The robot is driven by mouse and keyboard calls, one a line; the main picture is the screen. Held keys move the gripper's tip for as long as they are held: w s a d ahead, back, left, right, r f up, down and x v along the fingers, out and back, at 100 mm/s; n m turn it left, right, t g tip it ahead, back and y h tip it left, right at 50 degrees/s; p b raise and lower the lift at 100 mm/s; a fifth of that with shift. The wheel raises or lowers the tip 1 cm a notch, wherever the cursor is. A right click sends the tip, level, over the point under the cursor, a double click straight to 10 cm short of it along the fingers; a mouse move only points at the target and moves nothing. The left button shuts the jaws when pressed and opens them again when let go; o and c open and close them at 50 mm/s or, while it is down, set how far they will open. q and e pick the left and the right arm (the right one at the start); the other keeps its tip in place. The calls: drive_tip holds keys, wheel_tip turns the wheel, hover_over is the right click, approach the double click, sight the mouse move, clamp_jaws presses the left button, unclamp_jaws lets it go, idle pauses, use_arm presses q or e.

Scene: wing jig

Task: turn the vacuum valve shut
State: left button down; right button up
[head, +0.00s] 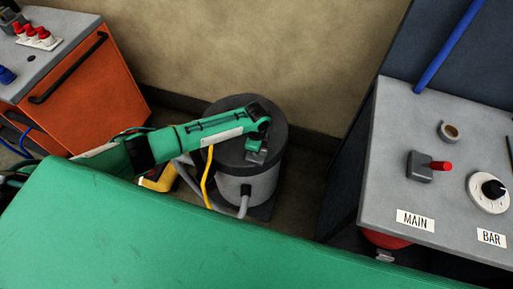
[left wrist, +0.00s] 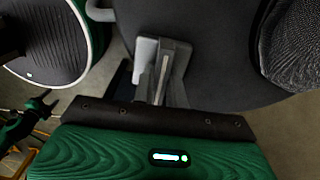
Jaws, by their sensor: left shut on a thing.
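A grey drum (head: 233,185) with a dark lid stands on the floor behind the green table. My left arm reaches in from the left over the drum, and its gripper (head: 257,152) points down at the lid. In the left wrist view the gripper (left wrist: 162,78) has its fingers close together over the dark lid (left wrist: 215,75), shut on a small part there. A pale grey piece (left wrist: 145,50) shows beside the fingers. The valve is mostly hidden by the gripper, so its angle cannot be read.
The green tabletop (head: 200,250) fills the front. A grey console (head: 400,185) with a red-tipped lever (head: 440,166) and a dial (head: 488,193) stands at right. An orange cabinet (head: 85,85) stands at left. A yellow hose (head: 207,178) hangs beside the drum.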

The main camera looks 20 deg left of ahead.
use_arm(q)
drive_tip(key=shift+m, duration=0.3)
drive_tip(key=c, duration=1.4)
unclamp_jaws()
drive_tip(key=shift+c, duration=0.2)
drive_tip(key=shift+r, duration=0.1)
wheel_tip(320, 180, up, 14)
drive_tip(key=b, duration=0.1)
drive_tip(key=shift+f, duration=0.2)
